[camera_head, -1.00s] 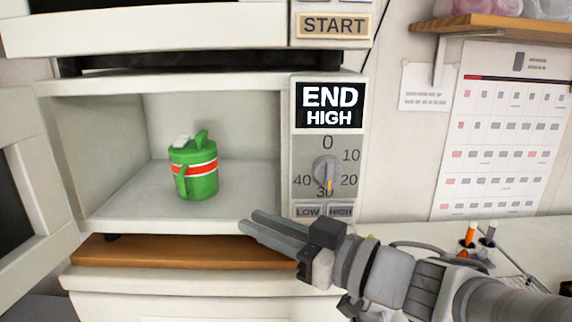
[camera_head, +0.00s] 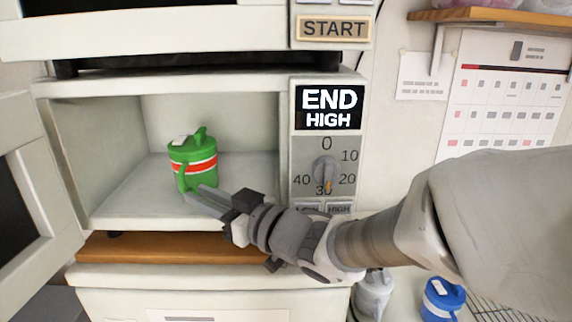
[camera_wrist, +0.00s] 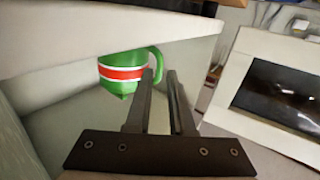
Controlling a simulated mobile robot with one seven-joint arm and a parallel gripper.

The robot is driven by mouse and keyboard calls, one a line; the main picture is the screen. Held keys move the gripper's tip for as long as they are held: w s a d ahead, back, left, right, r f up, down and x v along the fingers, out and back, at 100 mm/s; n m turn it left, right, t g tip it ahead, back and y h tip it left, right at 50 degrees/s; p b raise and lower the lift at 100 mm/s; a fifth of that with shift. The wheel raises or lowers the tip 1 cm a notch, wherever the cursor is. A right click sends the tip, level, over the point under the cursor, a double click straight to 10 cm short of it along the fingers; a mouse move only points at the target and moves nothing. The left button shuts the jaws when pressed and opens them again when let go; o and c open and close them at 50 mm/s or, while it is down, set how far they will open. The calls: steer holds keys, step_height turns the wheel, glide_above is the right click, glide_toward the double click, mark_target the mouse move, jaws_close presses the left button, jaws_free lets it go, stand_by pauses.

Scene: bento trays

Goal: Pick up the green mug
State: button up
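The green mug (camera_head: 193,163), with a red and white band and a handle, stands upright inside the open microwave (camera_head: 215,130). Its upper part has a white patch and a green knob-like piece. My gripper (camera_head: 195,194) reaches into the microwave opening, its fingertips at the mug's lower front right. In the wrist view the mug (camera_wrist: 122,72) appears beyond the fingers, with its handle just past the gap between the fingertips (camera_wrist: 160,74). The fingers are apart with nothing between them. I cannot tell whether a fingertip touches the mug.
The microwave door (camera_head: 30,185) stands open at the left. The control panel (camera_head: 327,155) is right of the opening, close above my arm. A wooden board (camera_head: 150,249) lies below. A blue mug (camera_head: 442,302) and a grey mug (camera_head: 373,290) stand at the lower right.

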mark_target(185, 188)
steer(key=shift+p+x, duration=0.35)
steer(key=shift+x, duration=2.5)
steer(key=shift+d+f, duration=0.1)
steer(key=shift+f, duration=0.05)
jaws_close()
